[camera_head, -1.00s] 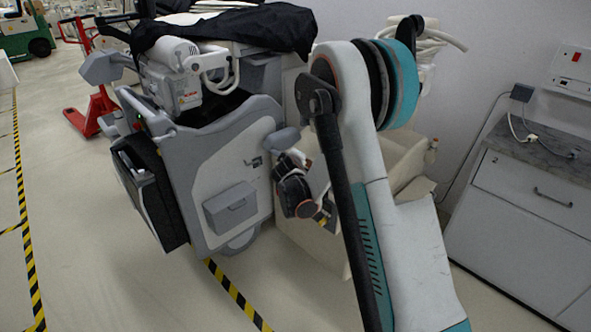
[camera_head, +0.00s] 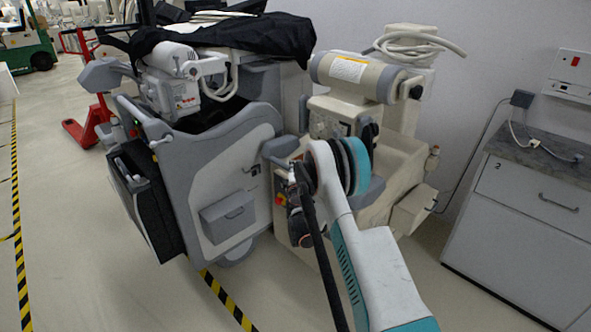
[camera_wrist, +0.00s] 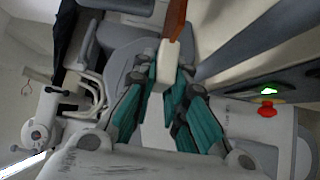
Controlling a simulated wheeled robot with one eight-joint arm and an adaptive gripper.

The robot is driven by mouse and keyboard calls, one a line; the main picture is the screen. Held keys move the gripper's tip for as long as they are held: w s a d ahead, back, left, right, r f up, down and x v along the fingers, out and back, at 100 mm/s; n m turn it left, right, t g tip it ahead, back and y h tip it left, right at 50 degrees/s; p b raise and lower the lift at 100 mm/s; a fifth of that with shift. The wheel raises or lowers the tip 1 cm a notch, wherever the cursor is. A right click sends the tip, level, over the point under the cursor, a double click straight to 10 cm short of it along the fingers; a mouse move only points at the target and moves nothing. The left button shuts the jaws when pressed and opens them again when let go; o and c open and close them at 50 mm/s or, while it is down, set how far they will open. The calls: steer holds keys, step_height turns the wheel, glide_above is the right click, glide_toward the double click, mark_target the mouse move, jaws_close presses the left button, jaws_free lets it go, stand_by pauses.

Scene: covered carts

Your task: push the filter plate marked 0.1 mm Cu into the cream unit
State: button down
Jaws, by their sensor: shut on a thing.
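In the wrist view my gripper (camera_wrist: 165,78) has teal fingers closed on a small cream block. A flat orange-brown plate (camera_wrist: 176,20) runs from this block to the top edge, so the two look like one filter plate with its handle. No marking on it is readable. In the head view the cream unit (camera_head: 405,157) stands behind my arm, with a horizontal grey-and-cream cylinder and coiled cable on top. My arm covers part of its front, and my gripper and the plate cannot be made out there. I cannot tell whether the plate touches the unit.
A grey machine (camera_head: 240,175), partly under a black cover (camera_head: 240,38), stands close left of the cream unit. A drawer cabinet (camera_head: 520,200) stands at the right. A red knob (camera_wrist: 268,108) shows beside a green light in the wrist view. Floor is clear at front left.

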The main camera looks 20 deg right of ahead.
steer(key=shift+s, duration=0.1)
steer(key=shift+d, duration=0.2)
steer(key=shift+w+d, duration=0.3)
steer(key=shift+d, duration=0.55)
steer(key=shift+w+d, duration=0.35)
steer(key=shift+d, duration=0.5)
steer(key=shift+w+d, duration=0.3)
steer(key=shift+d, duration=0.55)
steer(key=w+d, duration=0.3)
steer(key=d, duration=0.6)
steer(key=shift+w, duration=0.15)
stand_by(2.9)
steer(key=c, duration=2)
jaws_free()
steer(key=shift+c, duration=0.2)
steer(key=o, duration=0.5)
steer(key=v, duration=1.2)
